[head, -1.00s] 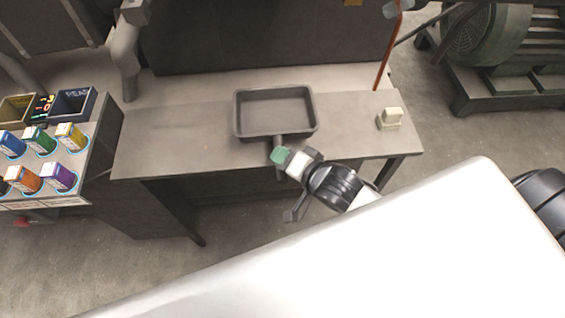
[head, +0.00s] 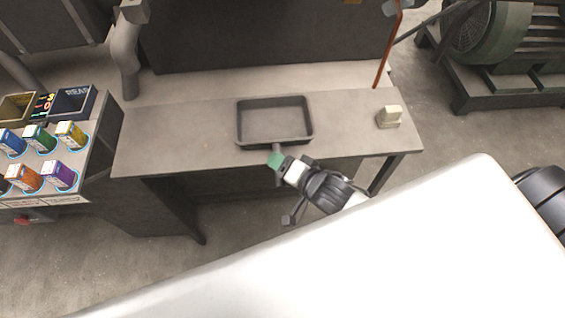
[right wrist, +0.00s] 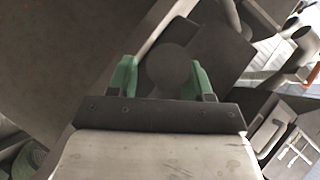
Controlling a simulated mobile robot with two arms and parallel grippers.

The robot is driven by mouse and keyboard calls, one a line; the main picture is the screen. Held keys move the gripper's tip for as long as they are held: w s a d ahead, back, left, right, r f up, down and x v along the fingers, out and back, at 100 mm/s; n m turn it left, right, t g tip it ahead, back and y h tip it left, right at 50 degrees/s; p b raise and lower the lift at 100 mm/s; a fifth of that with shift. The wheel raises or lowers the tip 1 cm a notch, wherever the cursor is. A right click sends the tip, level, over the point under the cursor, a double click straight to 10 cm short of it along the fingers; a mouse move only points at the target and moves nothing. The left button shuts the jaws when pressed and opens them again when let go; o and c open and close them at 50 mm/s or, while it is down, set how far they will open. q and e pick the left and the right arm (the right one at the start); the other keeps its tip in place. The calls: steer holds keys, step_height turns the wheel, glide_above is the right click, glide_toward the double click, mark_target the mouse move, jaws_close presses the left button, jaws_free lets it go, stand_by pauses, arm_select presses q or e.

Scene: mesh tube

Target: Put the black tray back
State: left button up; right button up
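The black tray (head: 242,125) is a shallow, empty rectangular pan with a front handle. In the head view it looks level, on or just over the grey table. My right gripper (head: 275,160) is at the handle, with its green fingertips just in front of the tray's near wall. In the right wrist view a round dark part, apparently the handle (right wrist: 168,68), sits between the two green fingers. My left gripper is not in view.
The table (head: 180,135) is clear left of the tray. A small cream-coloured block (head: 389,117) stands on its right part, near an orange-brown rod (head: 386,55). A panel with coloured boxes (head: 40,165) is at left. A green motor (head: 485,35) stands back right.

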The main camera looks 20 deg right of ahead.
steer(key=shift+r, duration=0.15)
steer(key=v, duration=1.2)
steer(key=shift+b, duration=0.45)
steer(key=s+d+f+n+g+h, duration=0.1)
steer(key=d+f+g, duration=0.1)
steer(key=f, duration=0.7)
steer(key=s+d+f+n+g+h, duration=0.1)
steer(key=s+d+f+n+h, duration=0.15)
steer(key=f, duration=0.65)
steer(key=d+f+n+g+h, duration=0.1)
steer(key=d+f+g, duration=0.15)
steer(key=f, duration=0.65)
steer(key=s+a+f+n+g, duration=0.2)
steer(key=s+f+n+g, duration=0.4)
steer(key=s+f, duration=1.1)
steer(key=s, duration=0.2)
steer(key=shift+s+a+f+n, duration=0.2)
steer(key=shift+s+f+n, duration=0.15)
